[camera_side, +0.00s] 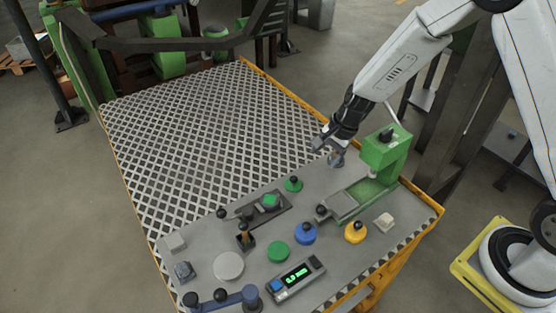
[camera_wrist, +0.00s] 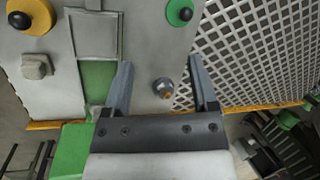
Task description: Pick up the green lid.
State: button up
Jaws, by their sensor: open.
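The green lid (camera_side: 293,185) is a small round green disc with a black ball knob. It sits on the grey panel, right of the black-based lever unit. In the wrist view the green lid (camera_wrist: 175,17) is at the top, beyond the fingertips and partly cut by the frame edge. My gripper (camera_side: 328,147) is open and empty above the panel's far right part, up and right of the green lid. In the wrist view my gripper (camera_wrist: 161,66) shows two spread fingers, with the lid outside the gap between them.
A small grey round fitting (camera_wrist: 163,89) shows between the fingers. A green press-like stand (camera_side: 388,150) rises close on the right. A blue lid (camera_side: 305,234), a yellow lid (camera_side: 355,232) and a plain green disc (camera_side: 278,252) are nearer the front. Grating (camera_side: 200,130) spreads behind.

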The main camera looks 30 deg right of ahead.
aim_at(295, 177)
jog(key=w+f+m+y, duration=0.1)
jog(key=w+f+m, duration=0.4)
jog(key=f, duration=0.1)
jog(key=shift+w+a+f+m+t, duration=0.25)
jog(key=shift+a+m+t, duration=0.05)
jog(key=shift+m, duration=0.1)
jog(key=shift+f, duration=0.1)
jog(key=shift+x, duration=1.2)
jog(key=shift+a, duration=0.1)
jog(key=shift+x, duration=2.55)
jog(key=shift+c, duration=0.2)
grip_shut()
